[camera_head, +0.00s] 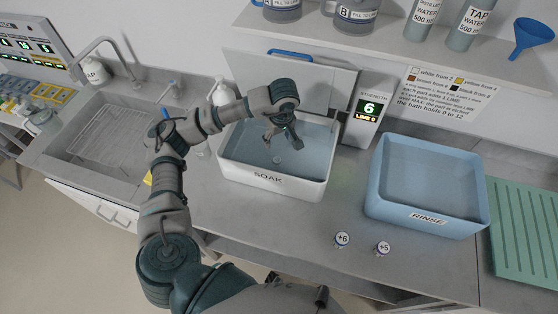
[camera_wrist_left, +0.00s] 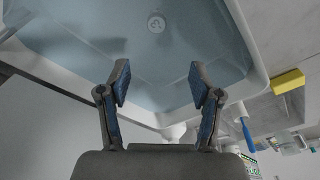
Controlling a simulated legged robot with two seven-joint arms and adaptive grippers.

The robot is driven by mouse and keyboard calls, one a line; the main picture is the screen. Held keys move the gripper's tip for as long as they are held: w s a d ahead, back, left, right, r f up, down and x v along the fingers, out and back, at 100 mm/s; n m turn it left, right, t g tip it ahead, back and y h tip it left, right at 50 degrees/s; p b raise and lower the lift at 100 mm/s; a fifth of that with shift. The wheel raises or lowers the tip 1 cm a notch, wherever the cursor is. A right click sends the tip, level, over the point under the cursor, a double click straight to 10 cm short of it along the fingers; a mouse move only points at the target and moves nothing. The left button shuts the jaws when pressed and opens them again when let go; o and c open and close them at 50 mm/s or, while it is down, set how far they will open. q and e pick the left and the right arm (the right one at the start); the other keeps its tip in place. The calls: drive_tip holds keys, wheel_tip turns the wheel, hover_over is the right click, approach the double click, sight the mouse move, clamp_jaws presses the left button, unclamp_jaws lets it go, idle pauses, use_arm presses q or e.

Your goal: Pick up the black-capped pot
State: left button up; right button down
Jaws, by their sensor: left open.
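My left gripper (camera_head: 280,138) is open and empty above the white SOAK basin (camera_head: 268,182), pointing down into it. In the left wrist view its two fingers (camera_wrist_left: 160,85) are spread apart over the basin. A small round pale thing (camera_head: 277,160) lies in the basin below the fingers; it also shows in the left wrist view (camera_wrist_left: 156,24), and I cannot tell whether it is a pot or a drain. Two small pots, marked +6 (camera_head: 342,239) and +5 (camera_head: 383,248), stand on the counter. I cannot make out a black cap on anything.
A blue RINSE basin (camera_head: 425,225) stands to the right, beside a green ribbed mat (camera_head: 525,225). A strength display (camera_head: 366,118) reads 6. A sink (camera_head: 100,160) is at left. Bottles and a blue funnel (camera_head: 532,36) stand on the shelf above. The front counter is mostly clear.

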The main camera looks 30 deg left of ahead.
use_arm(q)
drive_tip(key=p, duration=0.1)
hover_over(277, 159)
drive_tip(key=f, duration=1)
drive_tip(key=shift+s+a+f, duration=0.1)
drive_tip(key=shift+s+f, duration=0.1)
drive_tip(key=shift+s, duration=0.2)
drive_tip(key=shift+f, duration=0.55)
drive_tip(key=f, duration=0.1)
drive_tip(key=f+p, duration=0.1)
drive_tip(key=f, duration=0.1)
drive_tip(key=shift+w+d+f, duration=0.25)
drive_tip(key=shift+w+f, duration=0.1)
drive_tip(key=shift+f, duration=0.4)
drive_tip(key=shift+a, duration=0.15)
clamp_jaws()
